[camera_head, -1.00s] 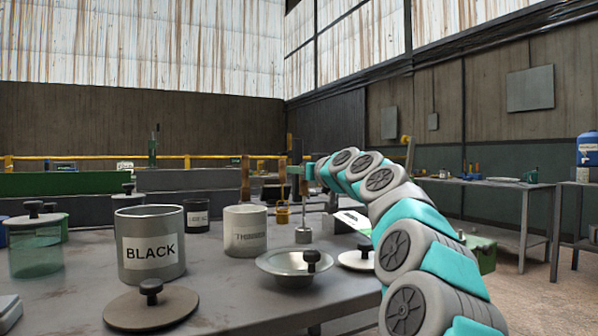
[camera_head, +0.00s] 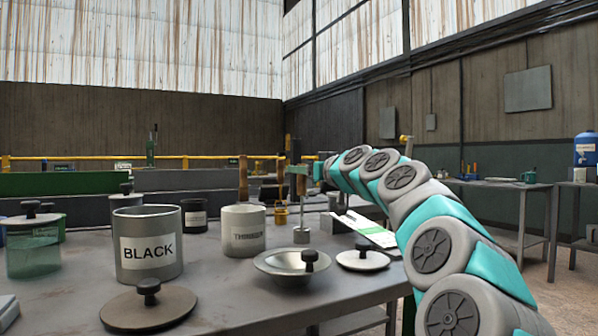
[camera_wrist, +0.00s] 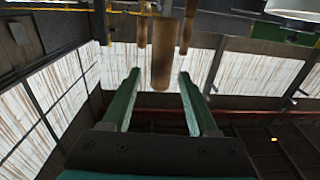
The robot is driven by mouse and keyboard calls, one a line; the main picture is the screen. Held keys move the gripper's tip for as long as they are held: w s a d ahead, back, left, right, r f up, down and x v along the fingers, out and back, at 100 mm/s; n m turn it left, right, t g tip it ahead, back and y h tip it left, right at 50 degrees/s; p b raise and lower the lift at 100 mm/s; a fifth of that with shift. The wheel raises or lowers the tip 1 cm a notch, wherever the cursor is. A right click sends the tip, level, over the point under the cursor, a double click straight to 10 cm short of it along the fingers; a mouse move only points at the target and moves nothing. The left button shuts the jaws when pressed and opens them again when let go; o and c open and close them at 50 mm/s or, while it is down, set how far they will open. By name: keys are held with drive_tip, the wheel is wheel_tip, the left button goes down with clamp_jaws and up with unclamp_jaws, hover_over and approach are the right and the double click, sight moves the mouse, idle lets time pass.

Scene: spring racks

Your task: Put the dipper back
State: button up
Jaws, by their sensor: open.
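A dipper with a grey cup (camera_head: 301,236), thin upright stem and wooden handle (camera_head: 295,150) is upright among the other dippers behind the thinner pot, in the head view. Whether it hangs or is supported otherwise is hard to tell. My gripper (camera_head: 313,172) is just right of its upper part. In the wrist view my gripper (camera_wrist: 160,74) is open, with its green fingers apart and a wooden handle (camera_wrist: 163,65) in line with the gap between their tips. The fingers do not visibly touch it. Two more wooden handles show behind it.
The BLACK pot (camera_head: 147,275), the thinner pot (camera_head: 243,240), a shallow metal dish (camera_head: 280,264) and loose lids (camera_head: 362,260) stand on the grey table. Another dipper (camera_head: 281,212) has a brass-coloured cup. A white sheet (camera_head: 370,232) lies beside my arm.

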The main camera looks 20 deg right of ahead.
drive_tip(key=s, duration=0.8)
drive_tip(key=shift+d, duration=0.4)
